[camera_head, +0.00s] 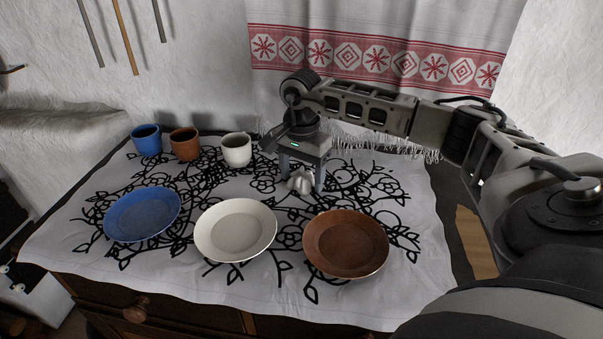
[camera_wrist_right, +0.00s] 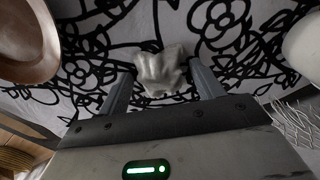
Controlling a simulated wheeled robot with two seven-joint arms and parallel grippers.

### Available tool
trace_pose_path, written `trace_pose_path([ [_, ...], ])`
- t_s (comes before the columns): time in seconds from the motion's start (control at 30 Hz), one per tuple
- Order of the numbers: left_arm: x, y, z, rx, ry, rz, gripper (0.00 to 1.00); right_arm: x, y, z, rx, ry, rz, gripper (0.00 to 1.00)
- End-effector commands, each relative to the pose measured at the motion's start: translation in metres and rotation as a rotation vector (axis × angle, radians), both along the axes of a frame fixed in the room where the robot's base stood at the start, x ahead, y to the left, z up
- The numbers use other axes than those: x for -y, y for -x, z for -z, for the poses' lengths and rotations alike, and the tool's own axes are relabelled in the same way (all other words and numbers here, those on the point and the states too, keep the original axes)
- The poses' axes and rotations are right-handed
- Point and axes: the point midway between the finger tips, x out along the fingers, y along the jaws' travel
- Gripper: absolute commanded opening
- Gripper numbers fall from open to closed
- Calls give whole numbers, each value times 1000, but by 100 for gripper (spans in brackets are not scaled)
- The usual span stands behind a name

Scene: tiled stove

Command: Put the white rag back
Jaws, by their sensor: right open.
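The white rag (camera_head: 301,181) is a small crumpled bundle on the patterned tablecloth, behind the white and brown plates. It also shows in the right wrist view (camera_wrist_right: 161,73). My right gripper (camera_head: 300,187) points down at the rag. In the right wrist view my right gripper (camera_wrist_right: 160,84) is open, with one finger on each side of the rag. I cannot tell whether the fingers touch it. My left gripper is not in view.
A blue plate (camera_head: 142,214), a white plate (camera_head: 236,230) and a brown plate (camera_head: 346,244) stand along the front. Blue (camera_head: 147,141), brown (camera_head: 186,145) and white (camera_head: 237,150) cups stand at the back left. A red-patterned curtain (camera_head: 376,65) hangs behind.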

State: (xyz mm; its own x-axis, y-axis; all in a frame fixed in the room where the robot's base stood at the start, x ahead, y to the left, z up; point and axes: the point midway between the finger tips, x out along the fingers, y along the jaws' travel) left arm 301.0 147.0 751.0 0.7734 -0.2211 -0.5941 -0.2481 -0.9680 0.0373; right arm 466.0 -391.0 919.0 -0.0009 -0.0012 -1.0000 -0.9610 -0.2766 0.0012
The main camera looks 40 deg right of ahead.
Motion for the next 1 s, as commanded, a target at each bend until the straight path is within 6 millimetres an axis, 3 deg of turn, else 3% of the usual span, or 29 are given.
trace_pose_path([
  [0.6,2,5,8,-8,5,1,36,-1,-1,-110,4,-1,0,66],
  [1.0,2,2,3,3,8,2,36,0,0,-122,2,-1,0,66],
])
